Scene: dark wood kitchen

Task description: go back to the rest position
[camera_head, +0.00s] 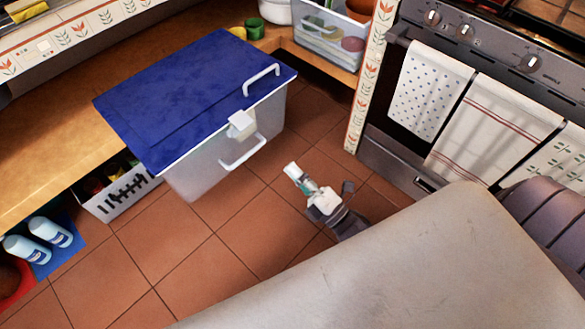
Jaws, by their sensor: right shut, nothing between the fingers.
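My right gripper (297,175) shows in the middle of the head view, over the red tiled floor. It is shut and empty, with its fingertips pointing up and left towards the storage box. The box (205,168) is clear plastic with a blue lid (195,90) and white handles. The lid lies closed on the box. The gripper is apart from the box, to the right of and below its front handle (243,152). My left gripper is out of the picture.
An oven (415,165) with hanging towels (490,130) stands at the right. A wooden shelf (50,160) runs along the left, with a white basket (120,197) and bottles (50,231) below it. The tiled floor (150,260) between is clear.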

